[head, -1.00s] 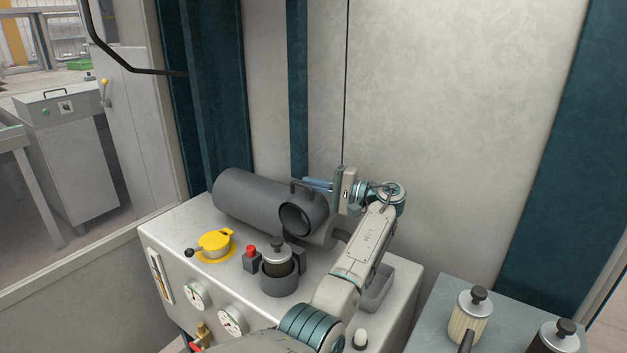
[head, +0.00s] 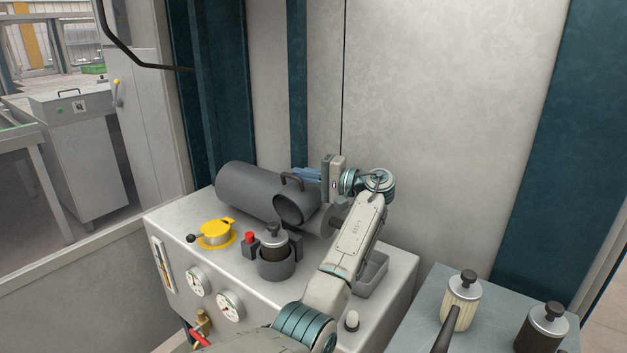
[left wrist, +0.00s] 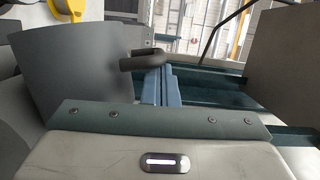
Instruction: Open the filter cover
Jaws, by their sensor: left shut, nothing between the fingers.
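A large grey cylindrical housing (head: 245,188) lies on its side on the cabinet top in the head view. A short round grey part with a dark hollow (head: 290,208) faces the front at its right end. A black loop handle (head: 293,180) stands on top there, and it also shows in the left wrist view (left wrist: 142,61). My left gripper (head: 306,174) is shut, its blue fingers right beside the handle. My right gripper is out of view.
A yellow round fitting (head: 216,234) with a black-knobbed lever, a red button (head: 249,238) and a canister in a holder (head: 275,262) stand in front of the housing. A grey tray (head: 372,275) lies right. The panel wall is close behind.

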